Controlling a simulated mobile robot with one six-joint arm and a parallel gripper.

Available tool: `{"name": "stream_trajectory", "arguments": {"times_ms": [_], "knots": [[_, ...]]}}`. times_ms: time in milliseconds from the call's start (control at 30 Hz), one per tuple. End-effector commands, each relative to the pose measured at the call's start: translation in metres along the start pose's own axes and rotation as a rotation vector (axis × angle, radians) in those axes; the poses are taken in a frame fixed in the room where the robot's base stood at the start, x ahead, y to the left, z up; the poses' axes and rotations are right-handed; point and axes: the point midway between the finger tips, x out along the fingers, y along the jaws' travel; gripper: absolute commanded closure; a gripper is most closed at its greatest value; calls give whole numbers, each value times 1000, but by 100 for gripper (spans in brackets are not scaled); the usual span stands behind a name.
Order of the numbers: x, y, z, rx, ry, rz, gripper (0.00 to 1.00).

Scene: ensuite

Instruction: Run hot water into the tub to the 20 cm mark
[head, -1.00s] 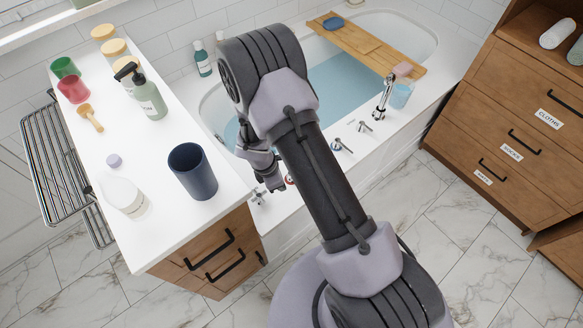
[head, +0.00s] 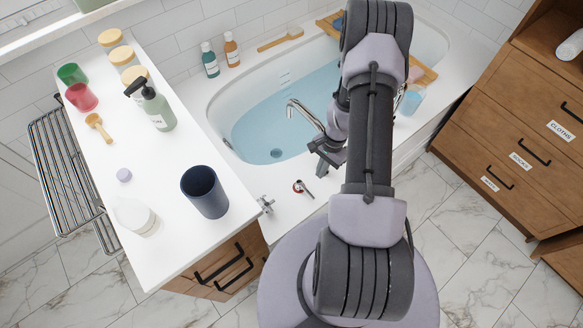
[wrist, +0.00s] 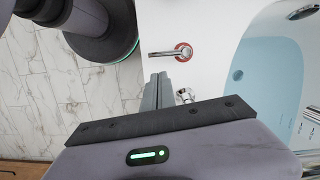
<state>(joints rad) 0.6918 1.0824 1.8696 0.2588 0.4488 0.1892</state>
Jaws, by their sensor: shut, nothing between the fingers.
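The tub (head: 222,105) holds pale blue water (head: 285,120); some of it shows in the wrist view (wrist: 285,75). Short dark marks (head: 285,77) are on its far inner wall, too small to read. The chrome spout (head: 305,113) reaches over the water; I see no stream from it. A chrome lever with a red ring (head: 303,188) sits on the near rim, and it also shows in the wrist view (wrist: 172,52). My gripper (head: 323,166) is shut and empty above the rim, beside the red-ringed lever and apart from it. Its fingers show in the wrist view (wrist: 157,92).
A chrome cross handle (head: 266,204) is on the rim by the white counter (head: 165,235). The counter holds a dark blue cup (head: 205,192), a pump bottle (head: 153,108) and jars. A wooden drawer cabinet (head: 515,150) stands at right. Marble floor is open between.

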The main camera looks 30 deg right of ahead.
Motion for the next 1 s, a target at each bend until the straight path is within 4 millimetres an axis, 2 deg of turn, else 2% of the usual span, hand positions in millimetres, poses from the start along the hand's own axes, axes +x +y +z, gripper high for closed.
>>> {"name": "stream_trajectory", "arguments": {"times_ms": [33, 100, 400, 600, 1000], "knots": [[-1, 6, -6, 90, -6, -18, 100], [5, 7, -8, 138, -10, -27, 100], [66, 5, -8, 129, -10, -25, 100], [93, 4, -7, 128, -9, -25, 100], [98, 3, -7, 125, -8, -26, 100]]}}
